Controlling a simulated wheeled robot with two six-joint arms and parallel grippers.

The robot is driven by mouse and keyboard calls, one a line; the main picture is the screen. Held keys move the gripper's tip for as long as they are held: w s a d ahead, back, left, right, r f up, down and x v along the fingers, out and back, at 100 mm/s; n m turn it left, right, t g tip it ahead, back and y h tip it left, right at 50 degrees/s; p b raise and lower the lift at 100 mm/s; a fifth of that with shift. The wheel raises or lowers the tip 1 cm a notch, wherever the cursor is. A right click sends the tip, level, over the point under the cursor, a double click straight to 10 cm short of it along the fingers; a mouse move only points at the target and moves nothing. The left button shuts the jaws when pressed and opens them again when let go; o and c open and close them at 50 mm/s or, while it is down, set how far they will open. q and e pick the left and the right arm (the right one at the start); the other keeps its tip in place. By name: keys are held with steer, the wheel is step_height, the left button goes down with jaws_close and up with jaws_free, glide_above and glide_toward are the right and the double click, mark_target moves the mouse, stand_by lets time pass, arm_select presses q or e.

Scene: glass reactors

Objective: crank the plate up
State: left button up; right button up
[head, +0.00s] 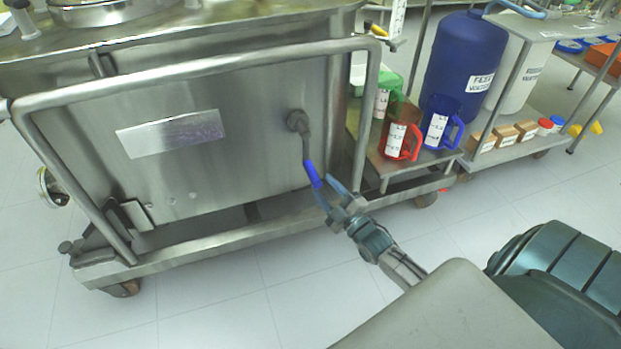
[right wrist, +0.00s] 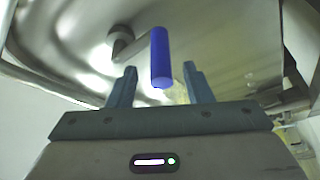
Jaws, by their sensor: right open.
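A metal crank (head: 304,138) with a blue handle (head: 312,174) is mounted on the front panel of a steel cart (head: 240,120); the crank arm hangs down. No separate plate that the crank moves can be made out. My right gripper (head: 323,188) is open at the lower end of the blue handle. In the right wrist view the blue handle (right wrist: 160,58) shows between the two open fingers (right wrist: 157,85), with a gap on both sides. My left gripper is not in view.
A tubular steel rail (head: 200,68) frames the cart's front, with an upright just right of the crank. The floor in front is clear.

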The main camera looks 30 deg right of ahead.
mark_target(304, 165)
steer(key=b+x, duration=0.2)
steer(key=x, duration=0.4)
steer(key=shift+w, duration=0.1)
steer(key=shift+c, duration=0.5)
jaws_close()
